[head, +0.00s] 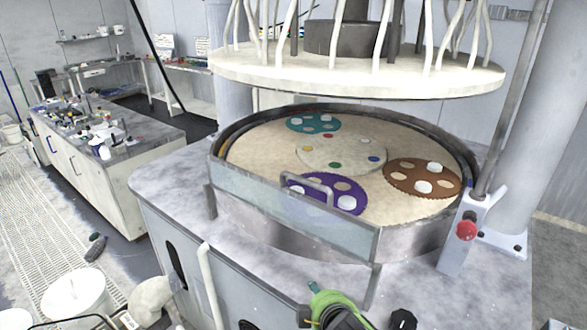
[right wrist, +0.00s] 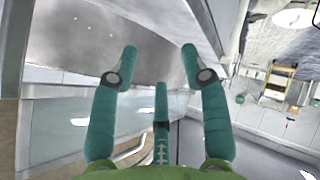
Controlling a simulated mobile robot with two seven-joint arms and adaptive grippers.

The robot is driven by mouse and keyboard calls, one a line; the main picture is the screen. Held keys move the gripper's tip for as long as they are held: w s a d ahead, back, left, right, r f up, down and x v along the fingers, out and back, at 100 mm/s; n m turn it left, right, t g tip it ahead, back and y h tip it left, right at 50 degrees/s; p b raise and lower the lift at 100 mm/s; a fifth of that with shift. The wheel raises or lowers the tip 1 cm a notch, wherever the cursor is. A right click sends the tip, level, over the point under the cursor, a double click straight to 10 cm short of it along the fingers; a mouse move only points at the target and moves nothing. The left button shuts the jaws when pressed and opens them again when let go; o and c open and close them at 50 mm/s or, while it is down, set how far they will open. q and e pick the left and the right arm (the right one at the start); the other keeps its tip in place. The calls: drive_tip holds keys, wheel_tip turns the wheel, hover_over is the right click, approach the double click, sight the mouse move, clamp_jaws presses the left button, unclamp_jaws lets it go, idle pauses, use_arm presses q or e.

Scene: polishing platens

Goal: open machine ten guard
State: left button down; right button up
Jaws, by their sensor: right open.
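The polishing machine (head: 165,190) stands in the middle of the head view. Its guard (head: 265,192), a pale translucent panel in a grey frame, stands upright across the front of the round platen (head: 260,150). A grey bar handle (head: 318,186) sits at the guard's top edge. My right gripper (right wrist: 160,68) is open, its teal fingers spread with nothing between them. A pale panel (right wrist: 60,125) fills the left of the wrist view, apart from the fingers as far as I can tell. A green part of my arm shows low in the head view, below the guard. My left gripper is not in view.
A white upper plate with hoses (head: 360,75) hangs above the platen. A red button (head: 466,231) sits on a post at the guard's right. A cluttered bench (head: 115,185) stands at left. A white bucket (head: 75,295) is on the floor at lower left.

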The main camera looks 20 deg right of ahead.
drive_tip(key=w+d+r+n+t, duration=0.1)
drive_tip(key=w+r+n+t, duration=0.15)
drive_tip(key=r, duration=0.45)
drive_tip(key=w+r+n+t, duration=0.2)
drive_tip(key=w+r, duration=0.2)
drive_tip(key=r, duration=0.4)
drive_tip(key=n+t+h+p, duration=0.1)
drive_tip(key=t, duration=0.1)
approach(306, 182)
drive_tip(key=w, duration=0.3)
drive_tip(key=shift+g, duration=0.25)
drive_tip(key=w+p, duration=0.1)
drive_tip(key=w, duration=0.1)
drive_tip(key=w+p, duration=0.1)
drive_tip(key=w, duration=0.1)
drive_tip(key=w+d+p, duration=0.1)
drive_tip(key=w, duration=0.1)
drive_tip(key=shift+w+d+f, duration=0.1)
drive_tip(key=shift+w+f, duration=0.1)
drive_tip(key=shift+f, duration=0.1)
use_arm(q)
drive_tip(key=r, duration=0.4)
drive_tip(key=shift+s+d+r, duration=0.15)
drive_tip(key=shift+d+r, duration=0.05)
use_arm(e)
clamp_jaws()
